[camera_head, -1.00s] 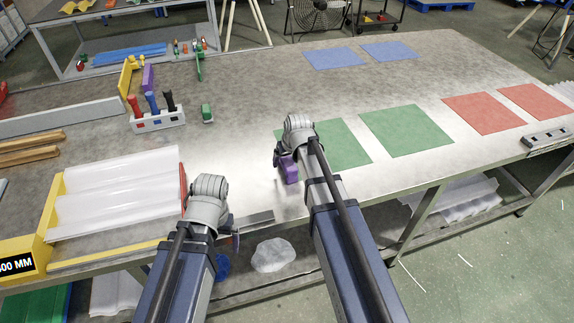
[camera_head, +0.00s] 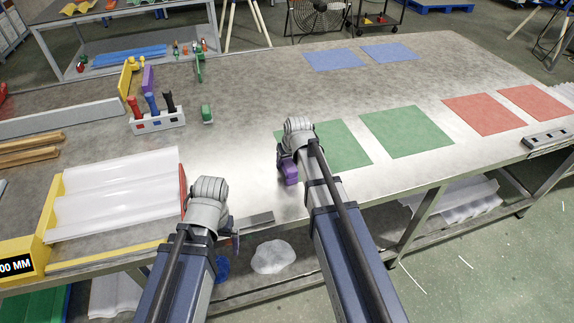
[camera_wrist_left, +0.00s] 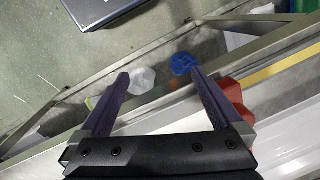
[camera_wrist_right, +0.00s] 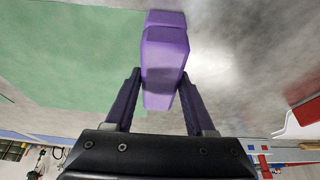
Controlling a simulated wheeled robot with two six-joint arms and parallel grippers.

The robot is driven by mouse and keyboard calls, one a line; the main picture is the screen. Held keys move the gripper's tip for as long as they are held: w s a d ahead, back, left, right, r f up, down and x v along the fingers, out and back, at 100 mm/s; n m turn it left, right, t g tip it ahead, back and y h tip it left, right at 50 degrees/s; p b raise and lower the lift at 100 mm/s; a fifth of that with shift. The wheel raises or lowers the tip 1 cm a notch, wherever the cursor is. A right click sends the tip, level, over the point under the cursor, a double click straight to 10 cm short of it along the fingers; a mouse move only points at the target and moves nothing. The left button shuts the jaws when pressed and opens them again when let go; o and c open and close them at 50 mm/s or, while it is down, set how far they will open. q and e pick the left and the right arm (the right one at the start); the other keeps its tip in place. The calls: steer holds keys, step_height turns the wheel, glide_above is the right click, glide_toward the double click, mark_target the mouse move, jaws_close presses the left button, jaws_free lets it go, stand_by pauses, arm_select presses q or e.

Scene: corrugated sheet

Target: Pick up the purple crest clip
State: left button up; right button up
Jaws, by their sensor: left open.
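The purple crest clip (camera_head: 291,174) is a small purple block at the front of the table, beside the near green mat. My right gripper (camera_head: 288,160) is at it. In the right wrist view the clip (camera_wrist_right: 165,55) sits between the two fingers (camera_wrist_right: 160,80), which lie against its sides, so the gripper looks shut on it. I cannot tell whether the clip touches the table. My left gripper (camera_head: 235,238) is over the table's front edge, and in the left wrist view its fingers (camera_wrist_left: 160,80) are spread and empty.
A yellow-ended holder (camera_head: 48,215) with a white corrugated sheet (camera_head: 118,195) lies at left. Behind it stand a tool rack (camera_head: 158,122), a small green block (camera_head: 207,113) and an upright purple piece (camera_head: 148,78). Green mats (camera_head: 405,131) and red mats (camera_head: 484,113) lie flat at right.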

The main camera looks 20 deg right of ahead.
mark_target(287, 160)
jaws_close()
stand_by(0.4)
step_height(287, 160, up, 11)
steer(key=p, duration=1)
steer(key=shift+f+p, duration=0.15)
steer(key=shift+p, duration=0.15)
steer(key=shift+f, duration=0.1)
